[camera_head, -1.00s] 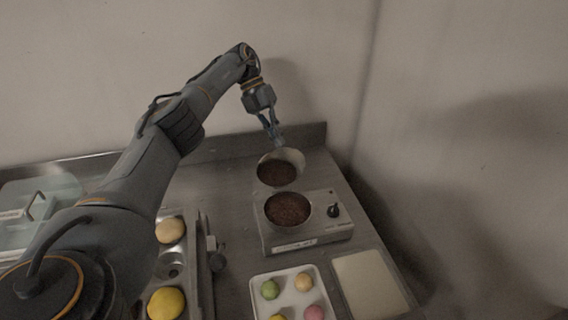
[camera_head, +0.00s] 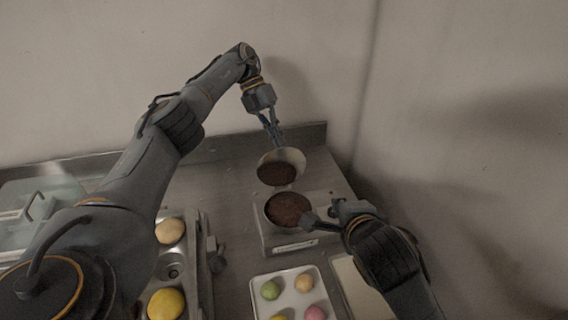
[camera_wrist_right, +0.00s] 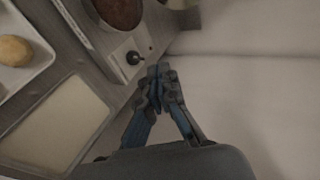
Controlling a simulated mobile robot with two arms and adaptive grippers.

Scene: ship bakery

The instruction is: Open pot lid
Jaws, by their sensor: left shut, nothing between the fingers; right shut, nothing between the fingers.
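The pot (camera_head: 288,208) sits on a small cooker (camera_head: 290,243) and shows a dark brown, grainy content. Its lid (camera_head: 295,157) stands raised and tilted behind the pot, with a pale upper part and a brown round area below. My left gripper (camera_head: 275,138) is shut and empty at the lid's upper edge; I cannot tell if it touches. My right gripper (camera_head: 309,221) is shut at the pot's right side in the head view.
A white tray (camera_head: 257,286) with several coloured balls lies in front of the cooker. A pale board (camera_head: 350,285) lies beside it, partly behind my right arm. A metal tray (camera_head: 190,285) holds buns at the left. Walls close the back and right.

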